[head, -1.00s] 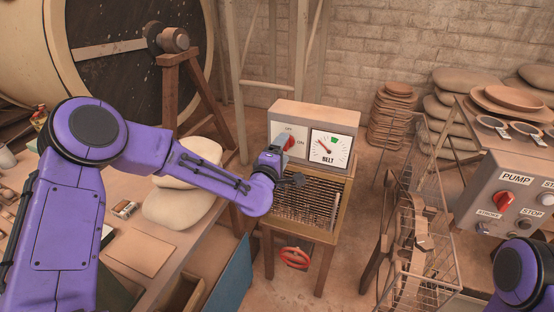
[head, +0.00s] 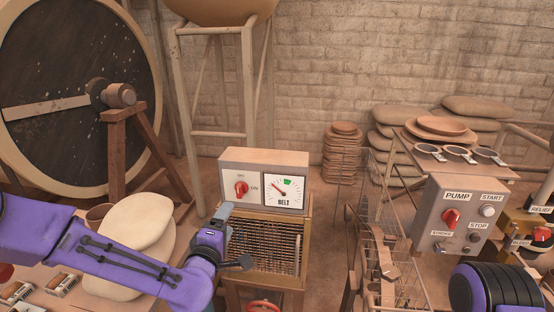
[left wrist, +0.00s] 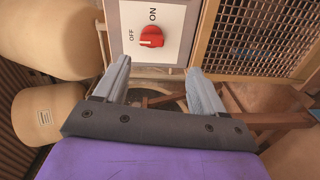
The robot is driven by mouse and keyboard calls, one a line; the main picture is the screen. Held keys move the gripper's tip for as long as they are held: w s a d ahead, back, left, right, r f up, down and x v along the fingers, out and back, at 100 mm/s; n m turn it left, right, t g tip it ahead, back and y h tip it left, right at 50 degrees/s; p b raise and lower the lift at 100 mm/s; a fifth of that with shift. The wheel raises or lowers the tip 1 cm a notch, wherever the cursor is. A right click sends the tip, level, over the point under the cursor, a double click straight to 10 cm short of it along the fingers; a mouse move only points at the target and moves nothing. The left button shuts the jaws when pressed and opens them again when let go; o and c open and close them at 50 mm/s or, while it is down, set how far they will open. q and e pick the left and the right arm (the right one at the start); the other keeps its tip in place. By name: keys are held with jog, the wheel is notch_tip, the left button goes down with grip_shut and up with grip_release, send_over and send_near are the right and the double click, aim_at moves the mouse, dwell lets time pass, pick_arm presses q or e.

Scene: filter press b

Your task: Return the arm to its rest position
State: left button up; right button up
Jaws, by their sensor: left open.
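My left gripper (head: 222,214) is in front of the belt control box (head: 265,160), just below and left of its red knob (head: 241,188) in the head view. In the left wrist view the left gripper (left wrist: 160,82) has its two grey fingers wide apart, with nothing between them. The red knob (left wrist: 152,37) shows beyond the fingertips, apart from them, on a white plate marked OFF and ON. The belt gauge (head: 286,191) has its needle at the upper left, outside the green patch. My right gripper is out of view.
A mesh-fronted wooden stand (head: 265,250) carries the box. A wire rack (head: 400,265) and the pump panel (head: 458,215) stand to the right. Pale sacks (head: 140,235) lie on the left bench. A large wheel (head: 75,70) stands at the back left. Bare floor shows between stand and rack.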

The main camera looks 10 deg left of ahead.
pick_arm(q)
jog(key=s+a+f+m+g+y, duration=0.1)
jog(key=s+a+f+m+g, duration=0.15)
jog(key=s+f, duration=0.4)
jog(key=s+a+f+m+g, duration=0.1)
jog(key=s+f+m+g, duration=0.2)
jog(key=f, duration=0.7)
jog(key=s+a+f+m+g+y, duration=0.1)
jog(key=s+a+f+g, duration=0.15)
jog(key=s+f, duration=0.45)
jog(key=s+a+f+m+g+y, duration=0.1)
jog(key=s+a+f+g, duration=0.1)
jog(key=s+f, duration=0.3)
jog(key=s+a+f+m+g+y, duration=0.1)
jog(key=s+f+g, duration=0.3)
jog(key=s, duration=1)
notch_tip(320, 180, down, 2)
jog(key=shift+s+a+f+m, duration=0.15)
jog(key=shift+a+m, duration=0.4)
jog(key=shift+a, duration=0.2)
